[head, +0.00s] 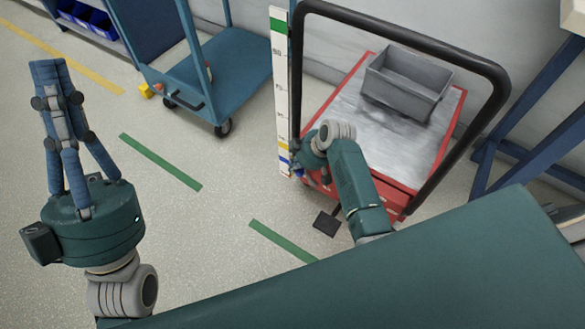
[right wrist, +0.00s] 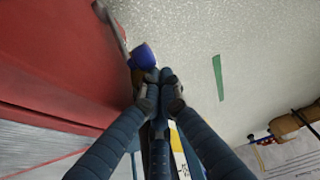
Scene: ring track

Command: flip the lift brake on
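A red lift cart (head: 400,193) with a grey metal top stands right of centre in the head view; its red side (right wrist: 60,60) fills the left of the right wrist view. A grey lever (right wrist: 112,22) with a blue knob (right wrist: 143,56) sticks out beside that red side; it looks like the brake lever. My right gripper (right wrist: 156,78) has its fingertips together right at the knob; I cannot tell whether they touch it. In the head view my right arm mostly hides this gripper. My left gripper (head: 48,70) points up, fingers drawn together and empty, far from the cart.
A grey bin (head: 405,85) sits on the cart top, inside a black push handle (head: 488,70). A white scale post (head: 281,90) with coloured bands stands at its left. A black pedal (head: 327,223) is low in front. A blue trolley (head: 215,75) stands behind left.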

